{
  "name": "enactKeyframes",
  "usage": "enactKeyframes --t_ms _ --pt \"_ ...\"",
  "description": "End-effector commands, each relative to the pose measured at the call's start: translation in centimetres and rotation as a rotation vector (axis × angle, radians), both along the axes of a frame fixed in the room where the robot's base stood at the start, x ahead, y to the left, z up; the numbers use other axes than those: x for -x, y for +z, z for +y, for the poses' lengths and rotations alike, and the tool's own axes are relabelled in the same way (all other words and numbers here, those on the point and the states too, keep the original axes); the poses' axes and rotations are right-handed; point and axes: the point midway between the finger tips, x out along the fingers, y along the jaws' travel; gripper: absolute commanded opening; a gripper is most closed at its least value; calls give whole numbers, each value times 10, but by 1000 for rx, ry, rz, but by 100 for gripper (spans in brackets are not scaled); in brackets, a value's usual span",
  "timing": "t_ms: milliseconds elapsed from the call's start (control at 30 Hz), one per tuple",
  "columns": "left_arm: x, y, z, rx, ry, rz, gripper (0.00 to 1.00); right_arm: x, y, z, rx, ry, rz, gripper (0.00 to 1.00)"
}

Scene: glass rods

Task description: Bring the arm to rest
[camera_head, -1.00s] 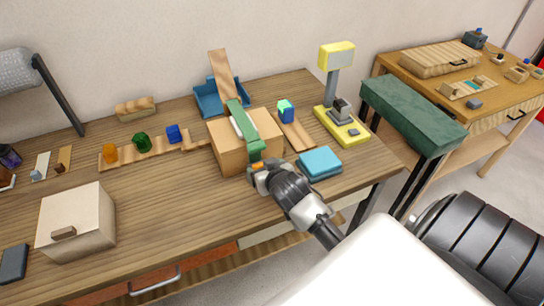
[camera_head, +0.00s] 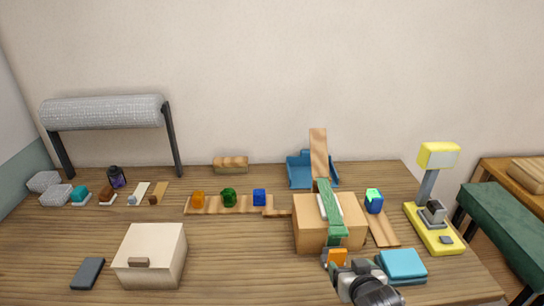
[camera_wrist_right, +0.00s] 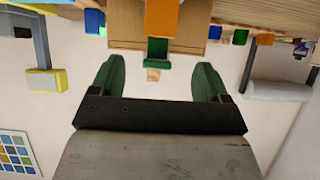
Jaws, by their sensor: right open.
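My right gripper (camera_head: 340,263) is at the bottom of the head view, in front of the tan box with a green strip (camera_head: 308,237). In the right wrist view its two green fingers (camera_wrist_right: 158,78) are spread apart, with nothing held between them. An orange block (camera_head: 338,257) shows close to the fingertips in the head view. In the wrist view the orange block (camera_wrist_right: 162,18) lies beyond the fingers; whether it touches anything of mine I cannot tell. My left gripper is in neither view.
A blue stack (camera_head: 403,264) is close right of my right gripper, and a yellow stand (camera_head: 436,235) is farther right. A cream box (camera_head: 152,254) is at the left. The tabletop between the cream and tan boxes is mostly clear.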

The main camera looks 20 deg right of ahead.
Motion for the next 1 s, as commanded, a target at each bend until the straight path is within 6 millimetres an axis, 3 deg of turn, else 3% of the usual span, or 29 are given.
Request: enactKeyframes --t_ms 167,400,733,1000 --pt "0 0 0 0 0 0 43 23 -14 14 3 32 101 77" --pt "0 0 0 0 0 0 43 101 -44 57 14 170 423 77" --pt "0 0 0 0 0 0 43 196 -52 100 3 381 759 77" --pt "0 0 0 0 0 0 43 177 -115 100 4 376 775 77"
